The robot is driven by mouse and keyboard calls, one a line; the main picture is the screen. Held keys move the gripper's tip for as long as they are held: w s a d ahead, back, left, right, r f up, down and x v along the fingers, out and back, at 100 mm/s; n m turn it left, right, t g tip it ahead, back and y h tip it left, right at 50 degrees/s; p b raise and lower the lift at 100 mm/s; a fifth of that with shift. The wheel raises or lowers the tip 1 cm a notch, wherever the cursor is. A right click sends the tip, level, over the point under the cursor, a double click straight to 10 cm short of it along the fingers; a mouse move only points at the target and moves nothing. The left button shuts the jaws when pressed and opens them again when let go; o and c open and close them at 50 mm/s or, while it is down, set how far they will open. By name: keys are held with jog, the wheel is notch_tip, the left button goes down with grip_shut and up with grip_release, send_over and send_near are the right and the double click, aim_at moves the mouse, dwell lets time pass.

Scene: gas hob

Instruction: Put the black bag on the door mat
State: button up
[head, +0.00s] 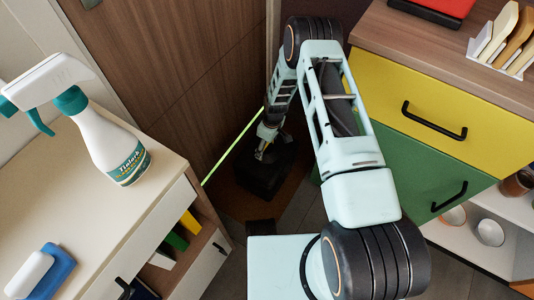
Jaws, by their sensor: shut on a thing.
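The black bag (264,178) is a dark, boxy shape low between the wooden door and the green drawer. My gripper (263,151) is at the top of the bag and shut on it. My arm reaches down to it from the right and partly covers the view. A dark brown patch of floor, which looks like the door mat (232,204), shows beside and below the bag at the foot of the door. I cannot tell whether the bag touches the mat or hangs just above it.
A wooden door (175,75) stands behind the bag. A cabinet with a yellow drawer (435,105) and a green drawer (425,170) is on the right. A cream cabinet (90,215) on the left bears a spray bottle (112,140) and a blue-and-white brush (42,273). The gap between is narrow.

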aim_at(267, 152)
jog(key=shift+f+b, duration=0.6)
jog(key=shift+f, duration=1.4)
jog(key=shift+f, duration=0.2)
jog(key=o, duration=2.1)
notch_tip(267, 152, up, 12)
jog(key=d+p, duration=0.1)
jog(key=p, duration=0.2)
jog(key=shift+s+d+p, duration=0.15)
jog(key=shift+s+p, duration=0.15)
jog(key=shift+s, duration=0.1)
jog(key=shift+r, duration=0.1)
